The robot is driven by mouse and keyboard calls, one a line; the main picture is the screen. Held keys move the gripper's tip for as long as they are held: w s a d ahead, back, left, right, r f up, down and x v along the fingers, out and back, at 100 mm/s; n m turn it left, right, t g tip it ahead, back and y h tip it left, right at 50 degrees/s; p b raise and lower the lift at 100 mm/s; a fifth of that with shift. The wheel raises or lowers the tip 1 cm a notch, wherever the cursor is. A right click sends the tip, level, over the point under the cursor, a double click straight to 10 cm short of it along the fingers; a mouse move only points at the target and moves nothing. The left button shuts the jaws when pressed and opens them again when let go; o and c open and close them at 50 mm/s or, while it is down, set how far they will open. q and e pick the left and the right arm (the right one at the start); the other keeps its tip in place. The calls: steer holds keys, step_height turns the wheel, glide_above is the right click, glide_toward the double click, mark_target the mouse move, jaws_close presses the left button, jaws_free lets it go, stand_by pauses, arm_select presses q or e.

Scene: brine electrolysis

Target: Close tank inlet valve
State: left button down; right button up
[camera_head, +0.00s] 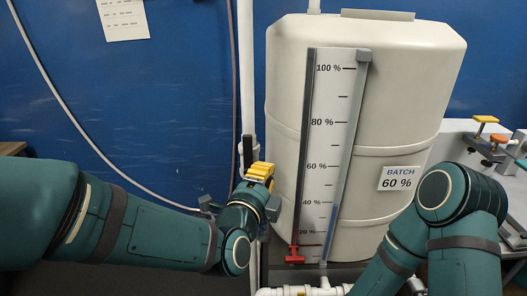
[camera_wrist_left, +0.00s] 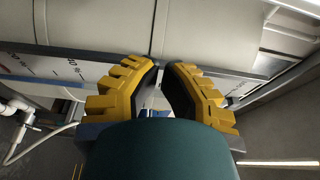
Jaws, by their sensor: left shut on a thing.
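A white tank (camera_head: 400,95) stands in the middle, with a percent scale (camera_head: 328,120) on its front. The blue column (camera_head: 333,222) in the gauge tube reaches about 40 %. A sign (camera_head: 401,178) reads "BATCH 60 %". A white vertical pipe (camera_head: 246,70) runs down left of the tank, with a dark upright valve part (camera_head: 247,150) on it. My left gripper (camera_head: 261,174), with yellow fingers, is at this pipe and shut on the valve handle, which the fingers mostly hide. In the left wrist view the fingers (camera_wrist_left: 160,88) converge close to the tank. My right gripper is out of view.
A red piece (camera_head: 294,255) sits at the scale's lower left. White piping (camera_head: 300,291) runs below the tank. At right, a bench holds fittings with yellow (camera_head: 486,119) and orange (camera_head: 499,139) handles. My right arm is in front of the tank's right side.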

mark_target(248, 157)
arm_select(q)
steer(key=x, duration=1)
steer(key=a, duration=0.1)
steer(key=a+b, duration=0.1)
steer(key=a, duration=0.2)
steer(key=shift+s, duration=0.35)
steer(key=shift+d, duration=0.1)
